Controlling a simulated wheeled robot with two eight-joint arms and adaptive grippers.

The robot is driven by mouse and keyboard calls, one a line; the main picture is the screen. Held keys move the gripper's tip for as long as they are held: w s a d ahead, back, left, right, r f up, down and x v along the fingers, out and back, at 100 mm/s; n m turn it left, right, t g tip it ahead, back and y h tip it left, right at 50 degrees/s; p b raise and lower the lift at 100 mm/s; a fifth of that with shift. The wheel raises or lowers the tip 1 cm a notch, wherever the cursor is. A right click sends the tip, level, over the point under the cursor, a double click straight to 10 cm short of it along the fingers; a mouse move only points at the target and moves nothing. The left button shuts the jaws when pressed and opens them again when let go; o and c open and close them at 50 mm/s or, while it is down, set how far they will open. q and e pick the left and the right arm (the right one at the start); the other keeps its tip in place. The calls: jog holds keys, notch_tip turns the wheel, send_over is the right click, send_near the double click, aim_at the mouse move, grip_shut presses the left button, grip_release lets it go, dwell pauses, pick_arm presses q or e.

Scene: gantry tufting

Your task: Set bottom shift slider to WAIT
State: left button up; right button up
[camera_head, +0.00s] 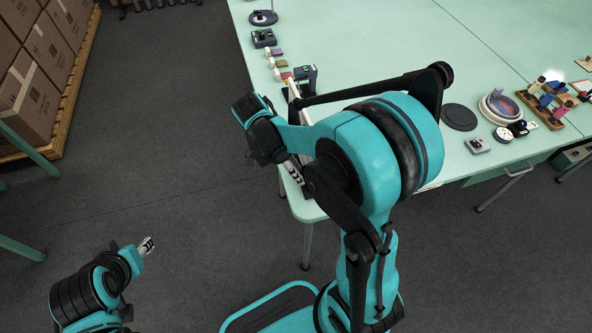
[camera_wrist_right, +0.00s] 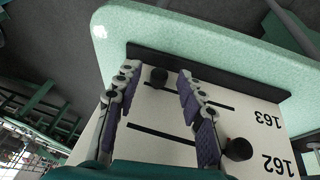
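A white panel (camera_wrist_right: 222,128) with two dark slots and printed numbers 162 and 163, seen upside down, fills the right wrist view. One black slider knob (camera_wrist_right: 158,78) is at the left end of the upper slot. Another black knob (camera_wrist_right: 238,149) is at the right end of the lower slot. No WAIT label is readable, and I cannot tell which is the bottom shift slider. My right gripper (camera_wrist_right: 157,71) is open, its purple-padded fingers either side of the first knob; contact is unclear. My left gripper (camera_head: 147,245) is over the floor, away from the table; its fingers are too small to read.
The pale green table (camera_head: 395,35) carries small devices along its left edge, a dark disc (camera_head: 459,117) and a wooden rack (camera_head: 543,108). Cartons (camera_head: 45,48) stand on a pallet at the left. My right arm hides much of the table's near corner. The floor between is clear.

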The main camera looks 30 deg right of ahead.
grip_shut()
jog(key=w, duration=0.2)
jog(key=w+d, duration=0.1)
jog(key=w, duration=0.2)
jog(key=shift+o, duration=0.2)
grip_release()
jog(key=v, duration=1.2)
